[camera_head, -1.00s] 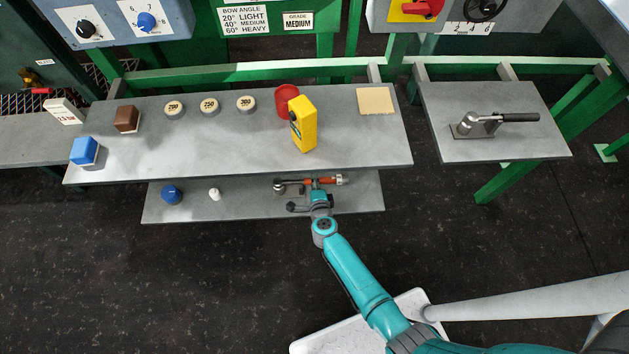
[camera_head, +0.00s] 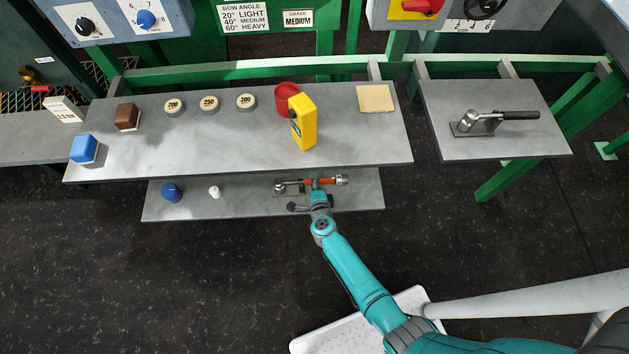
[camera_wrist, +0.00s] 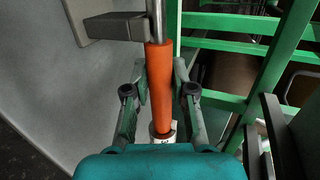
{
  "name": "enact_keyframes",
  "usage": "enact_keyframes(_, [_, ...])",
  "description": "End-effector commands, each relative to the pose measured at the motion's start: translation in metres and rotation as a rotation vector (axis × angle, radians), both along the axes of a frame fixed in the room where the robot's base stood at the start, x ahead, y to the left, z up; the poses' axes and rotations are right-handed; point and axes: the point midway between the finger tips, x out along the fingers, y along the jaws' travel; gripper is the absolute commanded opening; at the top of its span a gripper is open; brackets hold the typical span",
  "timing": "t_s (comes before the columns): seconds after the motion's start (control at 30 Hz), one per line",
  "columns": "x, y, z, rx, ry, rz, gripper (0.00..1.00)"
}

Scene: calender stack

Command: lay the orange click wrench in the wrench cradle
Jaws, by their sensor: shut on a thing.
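The orange click wrench (camera_head: 328,181) is level over the lower shelf, lengthwise left to right, with its metal head at the left. In the wrist view its orange handle (camera_wrist: 158,80) runs up between the fingers to a bare metal shaft. My gripper (camera_wrist: 160,88) is shut on this handle; it also shows at the shelf in the head view (camera_head: 317,186). A grey bracket, which looks like the wrench cradle (camera_wrist: 98,26), is close against the shaft in the wrist view. Its plate (camera_head: 290,191) shows under the wrench head. I cannot tell whether the wrench rests in it.
The upper shelf (camera_head: 350,150) overhangs just behind, with a yellow box (camera_head: 303,124) and red cup (camera_head: 285,99) near. A blue knob (camera_head: 171,192) and white piece (camera_head: 214,192) stand left on the lower shelf. A black-handled tool (camera_head: 515,115) is on the right table.

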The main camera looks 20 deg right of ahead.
Motion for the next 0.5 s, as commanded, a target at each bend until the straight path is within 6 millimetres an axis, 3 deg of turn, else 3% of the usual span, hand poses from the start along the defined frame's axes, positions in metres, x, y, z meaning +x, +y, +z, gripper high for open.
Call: enact_keyframes(0.5, [0.001,0.0003,-0.006,0.0,-0.002,0.001,0.0])
